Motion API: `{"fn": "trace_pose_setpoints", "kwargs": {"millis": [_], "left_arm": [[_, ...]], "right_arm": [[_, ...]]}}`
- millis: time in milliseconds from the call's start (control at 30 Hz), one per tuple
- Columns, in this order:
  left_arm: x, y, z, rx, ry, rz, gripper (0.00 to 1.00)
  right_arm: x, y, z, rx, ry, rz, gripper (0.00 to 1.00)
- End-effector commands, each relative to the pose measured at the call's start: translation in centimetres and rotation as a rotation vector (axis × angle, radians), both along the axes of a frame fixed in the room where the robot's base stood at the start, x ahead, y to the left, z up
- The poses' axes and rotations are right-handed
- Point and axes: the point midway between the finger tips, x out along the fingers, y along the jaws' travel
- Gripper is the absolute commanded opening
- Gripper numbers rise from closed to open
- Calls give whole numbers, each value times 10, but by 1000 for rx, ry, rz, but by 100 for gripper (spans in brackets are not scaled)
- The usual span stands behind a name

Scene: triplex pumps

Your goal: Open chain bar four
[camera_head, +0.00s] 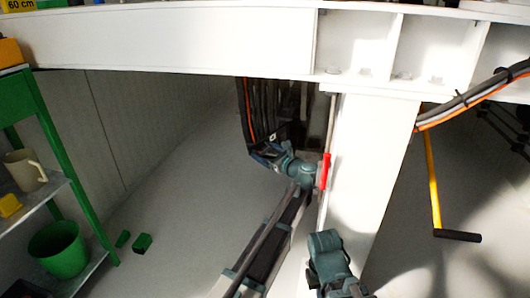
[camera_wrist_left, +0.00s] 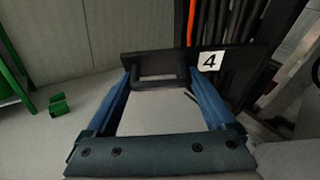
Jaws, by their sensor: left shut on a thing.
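Chain bar four is a dark flat bar (camera_wrist_left: 235,62) with a white plate marked 4 (camera_wrist_left: 211,61) and a black loop handle (camera_wrist_left: 158,84) in the left wrist view. In the head view, the white label (camera_head: 272,138) shows small beside the dark hanging cables. My left gripper (camera_head: 262,152) is at the bar, its blue fingers on the two sides of the handle in the left wrist view (camera_wrist_left: 160,80). It is shut on the handle. The bar's far end and its fastening are hidden or too dark to make out.
A white post (camera_head: 368,160) with a red handle (camera_head: 325,171) stands just right of my left wrist. A white beam (camera_head: 180,40) crosses above. A green shelf (camera_head: 50,130) with a green bucket (camera_head: 60,249) is at the left. A yellow-and-black lever (camera_head: 432,180) hangs at the right.

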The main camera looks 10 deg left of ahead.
Motion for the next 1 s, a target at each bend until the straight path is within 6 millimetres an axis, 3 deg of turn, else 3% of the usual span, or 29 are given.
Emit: {"fn": "trace_pose_setpoints", "kwargs": {"millis": [67,100,133,567,1000], "left_arm": [[0,0,0,0,0,1,0],[0,0,0,0,0,1,96],[0,0,0,0,0,1,100],[0,3,0,4,0,-11,100],[20,40,6,91,-2,-292,100]], "right_arm": [[0,0,0,0,0,0,0],[0,0,0,0,0,0,0],[0,0,0,0,0,0,0],[0,0,-1,0,0,0,0],[0,0,-8,0,0,0,0]]}}
